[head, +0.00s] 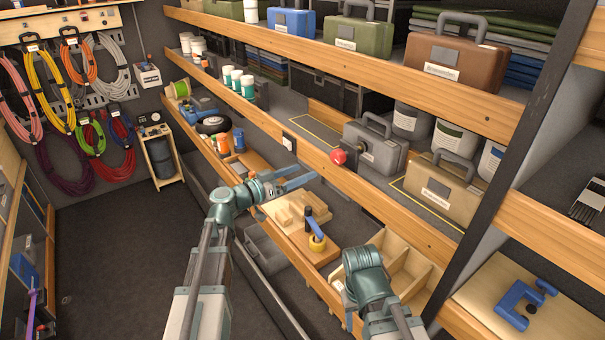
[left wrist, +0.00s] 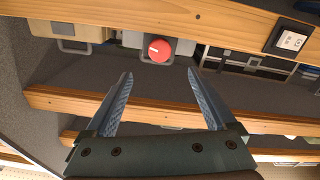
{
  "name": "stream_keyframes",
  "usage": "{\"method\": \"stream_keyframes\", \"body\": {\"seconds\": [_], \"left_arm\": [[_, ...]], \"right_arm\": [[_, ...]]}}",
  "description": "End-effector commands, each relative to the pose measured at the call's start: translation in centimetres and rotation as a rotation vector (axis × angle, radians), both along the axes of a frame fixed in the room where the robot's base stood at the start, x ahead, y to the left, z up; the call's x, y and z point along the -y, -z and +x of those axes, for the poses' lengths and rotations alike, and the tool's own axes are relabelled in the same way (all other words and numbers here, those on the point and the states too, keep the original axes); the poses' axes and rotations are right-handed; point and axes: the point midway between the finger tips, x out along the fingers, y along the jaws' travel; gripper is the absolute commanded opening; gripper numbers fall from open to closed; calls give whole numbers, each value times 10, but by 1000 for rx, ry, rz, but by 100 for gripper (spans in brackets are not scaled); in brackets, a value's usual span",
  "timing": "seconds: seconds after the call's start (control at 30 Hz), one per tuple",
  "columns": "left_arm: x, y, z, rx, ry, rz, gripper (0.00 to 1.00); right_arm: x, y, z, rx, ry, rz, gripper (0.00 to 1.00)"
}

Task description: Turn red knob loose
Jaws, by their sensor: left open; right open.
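The red knob (head: 338,156) sticks out from the front of a wooden shelf beam. In the left wrist view the round red knob (left wrist: 159,50) has a white mark on its face. It lies just beyond the fingertips, roughly centred between them. My left gripper (head: 300,179) is open and empty, below and left of the knob in the head view. Its two spread fingers (left wrist: 160,74) show in the left wrist view, apart from the knob. My right gripper (head: 347,300) is low in front of the lower shelf, mostly hidden by its own wrist.
A small switch plate (head: 289,143) sits on the same beam as the knob. A grey case (head: 374,148) stands on the shelf behind the knob. Below are wooden blocks (head: 292,210), a yellow tape roll (head: 317,243) and a divided wooden bin (head: 410,270). The floor (head: 130,270) at left is clear.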

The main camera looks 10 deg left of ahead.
Motion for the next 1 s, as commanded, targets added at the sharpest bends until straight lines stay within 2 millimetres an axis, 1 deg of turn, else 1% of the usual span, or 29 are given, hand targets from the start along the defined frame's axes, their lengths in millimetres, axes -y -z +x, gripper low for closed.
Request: {"method": "stream_keyframes", "body": {"seconds": [0.23,0.3,0.9,0.97,1.0], "left_arm": [[-4,0,5,-209,31,-216,89],[10,-1,18,-207,35,-213,89],[93,-3,97,-203,32,-209,89],[102,-4,104,-200,32,-207,89],[98,-4,100,-160,29,-165,89]], "right_arm": [[0,2,0,0,0,0,50],[0,1,0,0,0,0,50],[0,-1,0,0,0,0,50],[0,-2,0,0,0,0,50],[0,-2,0,0,0,0,50]]}}
